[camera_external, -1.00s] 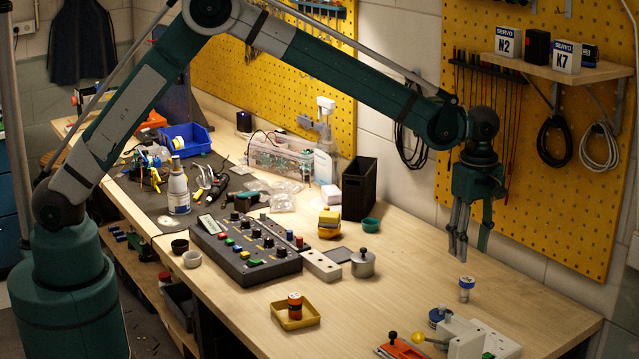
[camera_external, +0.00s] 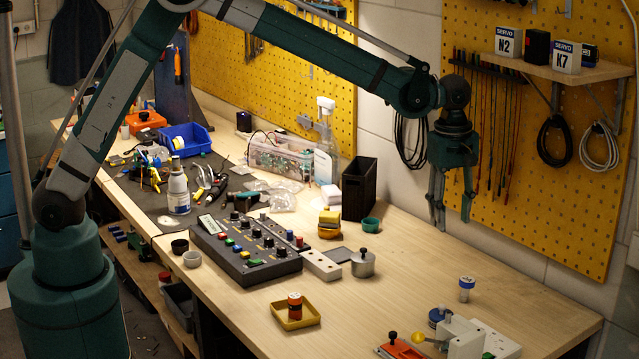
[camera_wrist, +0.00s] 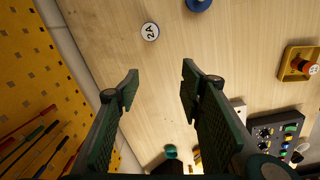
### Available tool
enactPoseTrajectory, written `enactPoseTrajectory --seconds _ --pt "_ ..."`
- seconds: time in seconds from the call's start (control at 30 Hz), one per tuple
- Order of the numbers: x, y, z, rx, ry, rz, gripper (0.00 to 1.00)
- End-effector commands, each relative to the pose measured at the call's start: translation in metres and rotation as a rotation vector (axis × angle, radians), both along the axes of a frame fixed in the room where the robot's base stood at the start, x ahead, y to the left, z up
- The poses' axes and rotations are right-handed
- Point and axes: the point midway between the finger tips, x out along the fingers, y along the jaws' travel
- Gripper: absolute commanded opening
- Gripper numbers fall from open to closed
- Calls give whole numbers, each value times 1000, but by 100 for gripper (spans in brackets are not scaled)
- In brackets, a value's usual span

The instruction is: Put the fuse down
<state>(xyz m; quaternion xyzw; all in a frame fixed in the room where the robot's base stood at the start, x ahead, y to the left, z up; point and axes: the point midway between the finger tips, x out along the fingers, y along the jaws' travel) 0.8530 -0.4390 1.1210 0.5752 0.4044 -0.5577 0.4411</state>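The fuse (camera_external: 466,290), a small clear-and-white cylinder with a blue band, stands upright on the bare bench top at the right.
A grey knobbed pot (camera_external: 362,265) and a control box (camera_external: 232,262) stand to the left. A red-based fixture (camera_external: 400,349) is at front right. The bench around the fuse is clear.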

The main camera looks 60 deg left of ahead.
Motion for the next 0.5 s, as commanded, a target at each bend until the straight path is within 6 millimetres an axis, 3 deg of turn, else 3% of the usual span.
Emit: enactPoseTrajectory --seconds 0.1,0.5 --pt "-8 26 23 -6 -23 -47 38" --pt "-42 105 84 -13 -101 -217 38"
